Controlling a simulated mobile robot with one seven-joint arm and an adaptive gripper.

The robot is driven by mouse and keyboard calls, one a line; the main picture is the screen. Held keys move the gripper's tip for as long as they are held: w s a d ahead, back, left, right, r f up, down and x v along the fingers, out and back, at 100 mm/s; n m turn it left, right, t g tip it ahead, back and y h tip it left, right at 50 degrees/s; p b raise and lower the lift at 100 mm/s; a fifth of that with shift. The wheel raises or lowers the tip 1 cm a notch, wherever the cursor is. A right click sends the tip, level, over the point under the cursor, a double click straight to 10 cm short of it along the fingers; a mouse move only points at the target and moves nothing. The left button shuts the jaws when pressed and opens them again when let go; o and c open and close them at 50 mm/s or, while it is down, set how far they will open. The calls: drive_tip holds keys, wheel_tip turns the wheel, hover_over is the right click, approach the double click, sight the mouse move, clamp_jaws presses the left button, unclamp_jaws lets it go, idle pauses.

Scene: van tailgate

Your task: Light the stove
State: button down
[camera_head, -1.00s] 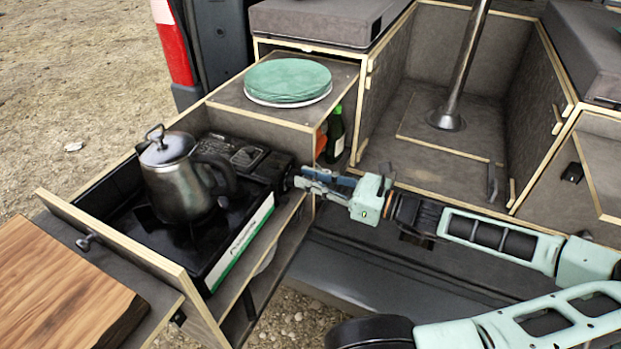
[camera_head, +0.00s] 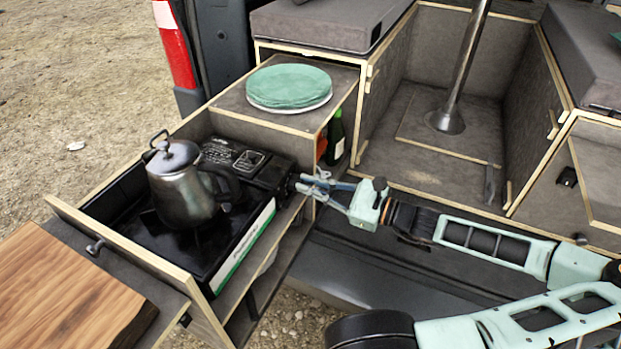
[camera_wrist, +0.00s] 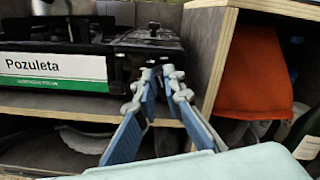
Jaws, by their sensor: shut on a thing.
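The black camping stove (camera_head: 240,240) sits in the pulled-out drawer, with a steel kettle (camera_head: 185,190) upright on it. The kettle hides most of the burner. The stove's green and white front label also shows in the wrist view (camera_wrist: 52,68). My gripper (camera_head: 302,184) is at the stove's right front end, coming in from the right. In the wrist view its fingertips (camera_wrist: 160,74) are close together at the control end of the stove, shut on the stove knob. The fingertips hide most of the knob.
A wooden board (camera_head: 65,290) lies at the lower left. Green plates (camera_head: 289,86) are stacked on the cabinet top behind the stove. A green bottle (camera_head: 335,138) and an orange item (camera_wrist: 250,75) stand in the compartment right of the stove. The drawer wall (camera_head: 130,248) borders the stove.

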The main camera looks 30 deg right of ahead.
drive_tip(key=n, duration=0.5)
drive_tip(key=f+n, duration=0.1)
drive_tip(key=n, duration=0.4)
drive_tip(key=f+n, duration=0.1)
drive_tip(key=n, duration=0.4)
drive_tip(key=shift+s+a+n+p, duration=0.3)
drive_tip(key=shift+s+a+p, duration=0.05)
drive_tip(key=shift+a, duration=0.05)
drive_tip(key=n+b, duration=0.2)
drive_tip(key=n, duration=0.2)
drive_tip(key=shift+d+f+n, duration=0.1)
drive_tip(key=shift+f+n, duration=0.05)
drive_tip(key=shift+n, duration=0.15)
drive_tip(key=shift+w, duration=0.1)
drive_tip(key=c, duration=2)
unclamp_jaws()
drive_tip(key=v, duration=1.2)
